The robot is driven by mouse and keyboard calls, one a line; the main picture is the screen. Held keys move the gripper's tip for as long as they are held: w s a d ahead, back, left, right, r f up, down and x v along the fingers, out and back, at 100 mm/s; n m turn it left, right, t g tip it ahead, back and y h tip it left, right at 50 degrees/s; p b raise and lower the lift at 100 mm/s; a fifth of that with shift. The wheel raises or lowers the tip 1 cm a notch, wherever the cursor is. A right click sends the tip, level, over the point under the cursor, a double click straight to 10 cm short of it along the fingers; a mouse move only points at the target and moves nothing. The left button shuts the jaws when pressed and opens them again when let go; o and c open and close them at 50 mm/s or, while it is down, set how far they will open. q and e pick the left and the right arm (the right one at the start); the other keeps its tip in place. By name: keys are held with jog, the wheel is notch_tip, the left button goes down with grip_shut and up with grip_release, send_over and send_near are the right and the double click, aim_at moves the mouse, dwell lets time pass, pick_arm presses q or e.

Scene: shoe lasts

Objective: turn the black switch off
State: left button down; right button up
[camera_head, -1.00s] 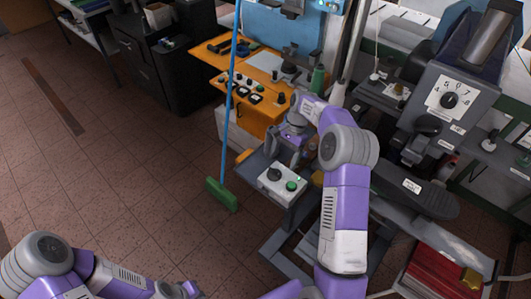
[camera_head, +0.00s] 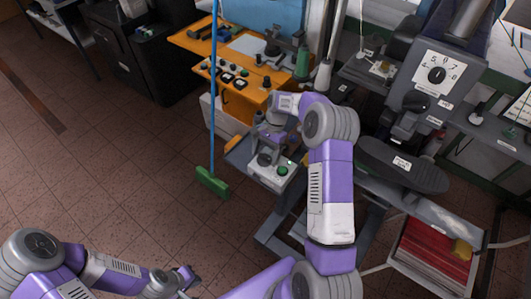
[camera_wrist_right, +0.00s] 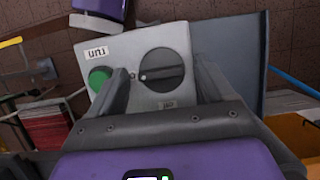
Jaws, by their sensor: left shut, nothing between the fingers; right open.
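The black round switch (camera_head: 264,159) sits on a light grey control box (camera_head: 284,181) with a green button (camera_head: 282,170) beside it. The right wrist view shows the switch (camera_wrist_right: 162,70) close up, with a slotted bar across it. My right gripper (camera_head: 265,150) is over the box, its open fingers on either side of the switch. In the right wrist view the fingers (camera_wrist_right: 160,78) straddle it; contact cannot be told. The green button (camera_wrist_right: 99,78) lies just outside the left finger. My left gripper (camera_head: 190,281) is shut and empty, low over the floor, far from the box.
An orange workbench (camera_head: 215,49) with buttons and tools stands behind the box. A green broom (camera_head: 212,183) with a blue handle stands to the left. A machine with a numbered dial (camera_head: 437,74) and a red-filled tray (camera_head: 398,254) are at the right.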

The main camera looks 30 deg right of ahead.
jog(key=shift+c, duration=0.5)
jog(key=c, duration=0.9)
jog(key=shift+c, duration=0.2)
jog(key=shift+n, duration=0.3)
jog(key=n, duration=0.1)
jog(key=n+g+p, duration=0.1)
jog(key=n, duration=0.1)
jog(key=shift+w+a+r+n+g+h, duration=0.1)
jog(key=shift+w+n+g+h, duration=0.05)
jog(key=shift+n+g+h, duration=0.15)
jog(key=n, duration=0.2)
jog(key=n+h, duration=0.1)
jog(key=n, duration=0.1)
jog(key=shift+w+a+n+g+h, duration=0.1)
jog(key=shift+n+g+h, duration=0.2)
jog(key=shift+g, duration=0.1)
jog(key=n+h, duration=0.1)
jog(key=n, duration=0.3)
jog(key=shift+a+n+h, duration=0.15)
jog(key=shift+n+h, duration=0.15)
jog(key=shift+h, duration=0.1)
jog(key=shift+n+h, duration=0.8)
jog(key=shift+n, duration=1.5)
